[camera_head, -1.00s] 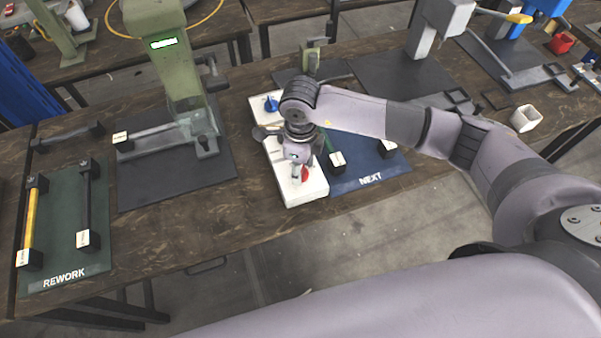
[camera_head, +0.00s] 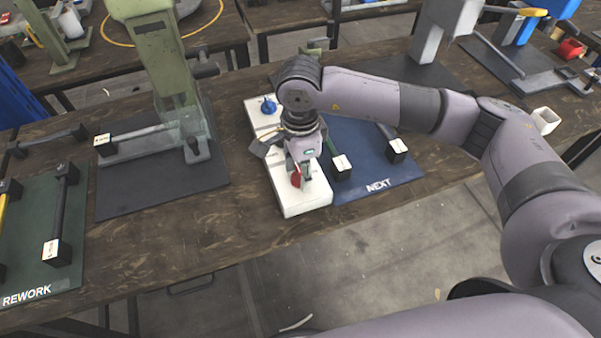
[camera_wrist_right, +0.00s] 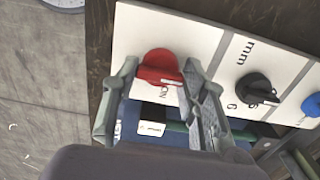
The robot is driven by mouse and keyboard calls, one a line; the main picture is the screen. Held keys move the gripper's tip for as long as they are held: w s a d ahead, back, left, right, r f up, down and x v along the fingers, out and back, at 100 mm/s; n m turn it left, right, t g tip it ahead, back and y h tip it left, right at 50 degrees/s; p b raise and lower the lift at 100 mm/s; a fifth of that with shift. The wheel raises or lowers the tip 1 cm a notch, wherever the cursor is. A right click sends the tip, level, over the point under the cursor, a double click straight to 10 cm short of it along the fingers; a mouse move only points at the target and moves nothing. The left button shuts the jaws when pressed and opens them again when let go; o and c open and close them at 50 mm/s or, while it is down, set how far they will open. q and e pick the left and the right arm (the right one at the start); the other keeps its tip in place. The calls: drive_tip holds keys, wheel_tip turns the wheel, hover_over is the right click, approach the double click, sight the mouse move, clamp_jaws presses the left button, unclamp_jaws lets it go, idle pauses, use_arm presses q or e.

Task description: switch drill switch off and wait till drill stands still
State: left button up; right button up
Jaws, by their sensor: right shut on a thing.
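The switch panel is a white board (camera_head: 305,204) near the table's front edge, beside the blue NEXT mat. Its red knob (camera_head: 296,179) is at the front end and also shows in the right wrist view (camera_wrist_right: 160,66). My right gripper (camera_head: 299,176) reaches down over the board and is shut on the red knob, with one finger on each side of it. In the wrist view a black knob (camera_wrist_right: 256,88) and a blue knob (camera_wrist_right: 312,104) sit farther along the board. My left gripper is not in view.
The blue NEXT mat (camera_head: 408,172) holds parts with white-labelled black ends. A green press (camera_head: 160,60) stands on a dark mat to the left. The green REWORK mat (camera_head: 75,225) lies at far left with more parts. The table between is clear.

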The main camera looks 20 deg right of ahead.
sight(300, 173)
idle(0.4)
drive_tip(key=o, duration=1.2)
drive_tip(key=shift+c, duration=0.2)
wheel_tip(300, 173, up, 12)
